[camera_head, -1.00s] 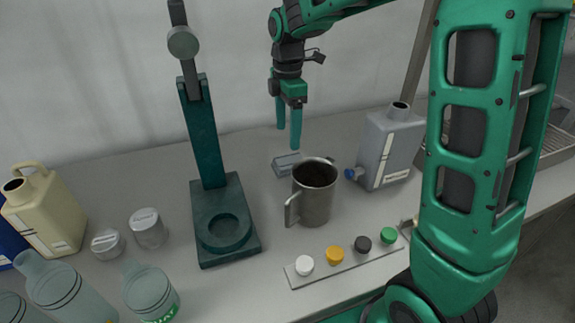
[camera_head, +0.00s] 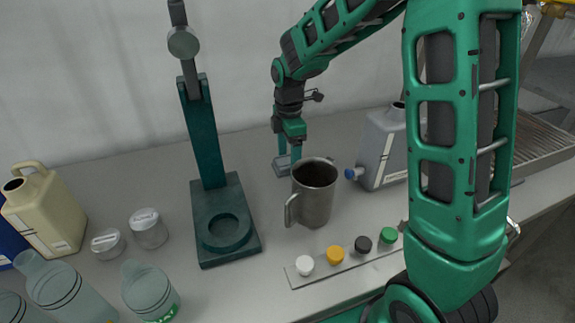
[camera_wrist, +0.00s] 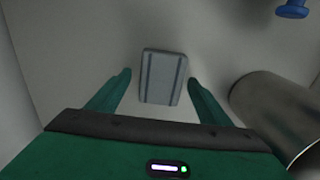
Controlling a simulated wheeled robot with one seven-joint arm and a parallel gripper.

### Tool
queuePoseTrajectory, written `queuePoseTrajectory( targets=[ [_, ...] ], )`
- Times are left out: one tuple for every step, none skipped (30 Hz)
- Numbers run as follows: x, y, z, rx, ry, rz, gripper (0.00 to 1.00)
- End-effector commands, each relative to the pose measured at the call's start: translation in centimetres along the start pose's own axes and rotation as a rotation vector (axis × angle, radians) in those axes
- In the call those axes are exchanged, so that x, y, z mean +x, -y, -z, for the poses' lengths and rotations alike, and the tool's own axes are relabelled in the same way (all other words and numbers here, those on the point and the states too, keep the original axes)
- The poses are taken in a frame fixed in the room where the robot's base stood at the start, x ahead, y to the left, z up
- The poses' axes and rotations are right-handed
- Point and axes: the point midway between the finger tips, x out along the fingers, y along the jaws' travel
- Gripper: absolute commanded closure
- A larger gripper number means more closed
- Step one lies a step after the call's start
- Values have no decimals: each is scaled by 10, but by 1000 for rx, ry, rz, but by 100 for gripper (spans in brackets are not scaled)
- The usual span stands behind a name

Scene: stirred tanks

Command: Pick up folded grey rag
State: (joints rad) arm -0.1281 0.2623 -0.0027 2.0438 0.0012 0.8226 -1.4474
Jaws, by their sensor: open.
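The folded grey rag (camera_wrist: 163,78) lies flat on the bench top, with darker stripes along its sides. In the wrist view it sits between and slightly beyond the two green fingers of my gripper (camera_wrist: 158,85), with a gap on each side. In the head view the rag (camera_head: 282,167) shows behind the steel mug, partly hidden by the fingers. My gripper (camera_head: 290,154) is open and points down over it. Whether the fingertips touch the bench cannot be told.
A steel mug (camera_head: 313,195) stands close in front of the rag, to its right in the wrist view. A grey jug (camera_head: 382,150) with a blue cap is further right. A dark green stand (camera_head: 207,150) is on the left. The wall is behind.

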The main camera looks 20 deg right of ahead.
Motion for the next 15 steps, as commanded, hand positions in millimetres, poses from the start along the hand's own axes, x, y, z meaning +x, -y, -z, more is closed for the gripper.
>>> queuePoseTrajectory(
  targets=[
    [0,0,0,0,0,0,27],
    [0,0,0,0,0,0,27],
    [0,0,0,0,0,0,27],
    [0,0,0,0,0,0,27],
    [0,0,0,0,0,0,34],
    [0,0,0,0,0,0,44],
    [0,0,0,0,0,0,51],
    [0,0,0,0,0,0,58],
    [0,0,0,0,0,0,68],
    [0,0,0,0,0,0,71],
    [0,0,0,0,0,0,71],
    [0,0,0,0,0,0,75],
    [0,0,0,0,0,0,75],
    [0,0,0,1,0,0,75],
    [0,0,-1,1,0,0,75]
  ],
)
